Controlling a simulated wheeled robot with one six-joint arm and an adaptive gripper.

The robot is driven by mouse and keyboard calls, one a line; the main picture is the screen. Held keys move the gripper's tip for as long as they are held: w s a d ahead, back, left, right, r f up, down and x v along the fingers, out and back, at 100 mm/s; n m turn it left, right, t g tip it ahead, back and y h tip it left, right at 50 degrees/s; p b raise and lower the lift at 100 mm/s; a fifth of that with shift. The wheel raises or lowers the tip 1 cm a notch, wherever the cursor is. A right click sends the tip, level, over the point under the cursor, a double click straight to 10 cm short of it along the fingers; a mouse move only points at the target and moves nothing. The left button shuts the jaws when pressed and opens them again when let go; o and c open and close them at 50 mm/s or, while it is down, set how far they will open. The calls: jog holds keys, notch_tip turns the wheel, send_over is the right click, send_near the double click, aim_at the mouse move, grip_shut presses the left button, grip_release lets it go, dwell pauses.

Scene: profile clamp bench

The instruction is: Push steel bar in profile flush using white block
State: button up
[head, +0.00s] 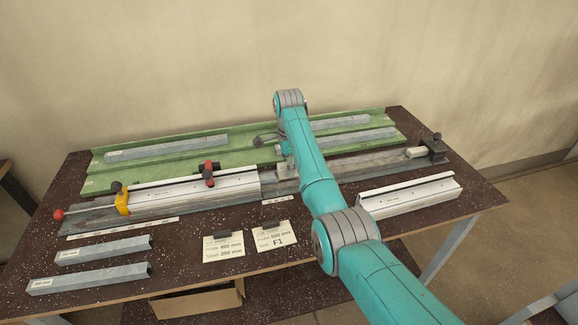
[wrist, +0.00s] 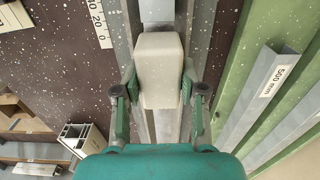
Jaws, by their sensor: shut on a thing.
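In the wrist view my gripper (wrist: 160,95) is shut on the white block (wrist: 158,65), with one finger on each side. The block sits over the grey metal channel. The end of the steel bar (wrist: 157,11) shows just beyond the block's far face, in line with it; I cannot tell whether they touch. In the head view the aluminium profile (head: 225,187) lies in the long fixture, and the bar (head: 281,187) shows at its right end.
A yellow clamp (head: 122,203) with a red-knobbed lever holds the fixture's left; a red clamp (head: 208,178) sits on the profile. A dark end stop (head: 433,150) stands at the right. Another profile (head: 410,196) lies front right. A green tray (head: 105,182) with steel bars is behind.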

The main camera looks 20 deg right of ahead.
aim_at(271, 176)
jog(key=shift+a, duration=3.25)
jog(key=shift+d, duration=0.25)
jog(key=shift+d, duration=0.75)
notch_tip(271, 176, up, 10)
jog(key=shift+d, duration=0.1)
